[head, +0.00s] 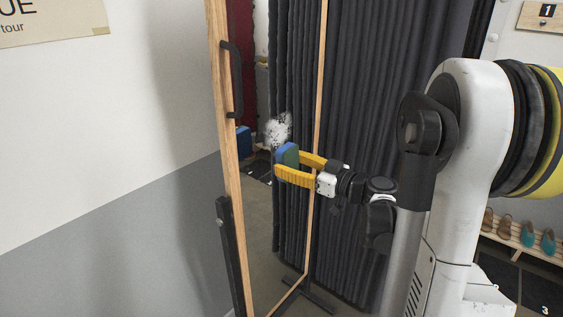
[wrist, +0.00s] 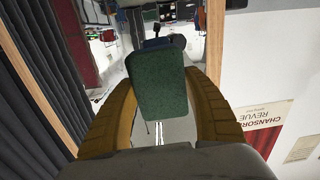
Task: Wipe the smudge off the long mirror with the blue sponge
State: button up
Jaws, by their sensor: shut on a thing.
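The long mirror (head: 262,215) stands upright in a light wooden frame, left of centre in the head view. The smudge (head: 279,127) is a white, speckled patch on its glass at mid-height. My gripper (head: 287,164) is shut on the blue sponge (head: 288,151), which has a blue layer and a green layer. The sponge is just below the smudge in the picture, its blue side towards the glass. I cannot tell whether it touches the glass. In the wrist view the sponge's green side (wrist: 160,92) sits between my yellow fingers and hides the glass behind it.
A black handle (head: 232,80) is on the mirror frame's left side. A dark curtain (head: 365,150) hangs behind, on the right. Shoes stand on a low rack (head: 520,238) at the far right. A blue patch (head: 244,141) shows in the glass, perhaps a reflection.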

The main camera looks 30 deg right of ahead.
aim_at(265, 149)
jog(key=shift+d+r, duration=0.25)
jog(key=shift+d, duration=0.2)
jog(key=shift+w, duration=0.3)
jog(key=shift+x, duration=2.7)
jog(key=shift+x, duration=0.9)
jog(key=shift+r, duration=0.1)
